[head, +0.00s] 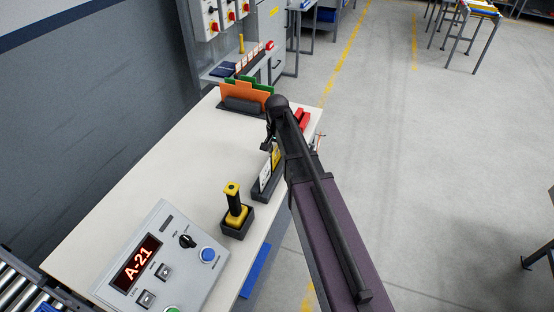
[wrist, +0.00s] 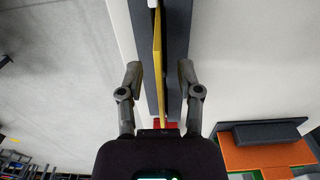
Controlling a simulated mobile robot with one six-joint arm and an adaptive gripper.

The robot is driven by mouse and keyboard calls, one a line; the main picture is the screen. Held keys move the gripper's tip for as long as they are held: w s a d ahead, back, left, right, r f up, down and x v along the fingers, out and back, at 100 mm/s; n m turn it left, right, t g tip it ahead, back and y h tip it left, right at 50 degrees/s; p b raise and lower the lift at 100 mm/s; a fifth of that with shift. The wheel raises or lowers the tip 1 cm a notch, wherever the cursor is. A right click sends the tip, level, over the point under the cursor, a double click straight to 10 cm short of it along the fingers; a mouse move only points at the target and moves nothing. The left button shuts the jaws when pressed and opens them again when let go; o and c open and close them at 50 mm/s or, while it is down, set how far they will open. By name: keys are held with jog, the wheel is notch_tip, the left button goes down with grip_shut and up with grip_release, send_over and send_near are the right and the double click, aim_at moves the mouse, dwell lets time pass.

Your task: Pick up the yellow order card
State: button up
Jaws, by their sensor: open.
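The yellow order card (head: 276,156) stands upright in a dark holder (head: 258,196) near the right edge of the table, just behind a white card (head: 265,176). My arm hides part of it in the head view. In the wrist view the yellow card (wrist: 158,55) shows as a thin edge-on strip. My gripper (wrist: 160,78) is open, with one finger on each side of the yellow card and a gap to both. In the head view my gripper (head: 268,146) is above the far end of the holder, and its fingers are partly hidden.
A control box (head: 165,265) reading A-21 and a yellow-and-black handle in a dark base (head: 236,212) stand on the near table. Orange and green panels in a dark holder (head: 243,104) stand farther back. A red object (head: 303,118) is beside my arm. The left tabletop is clear.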

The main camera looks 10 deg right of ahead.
dwell(0.4)
grip_shut()
jog(key=shift+r, duration=0.1)
notch_tip(320, 180, up, 10)
jog(key=p, duration=1)
dwell(0.3)
dwell(0.6)
notch_tip(320, 180, down, 3)
jog(key=b, duration=0.3)
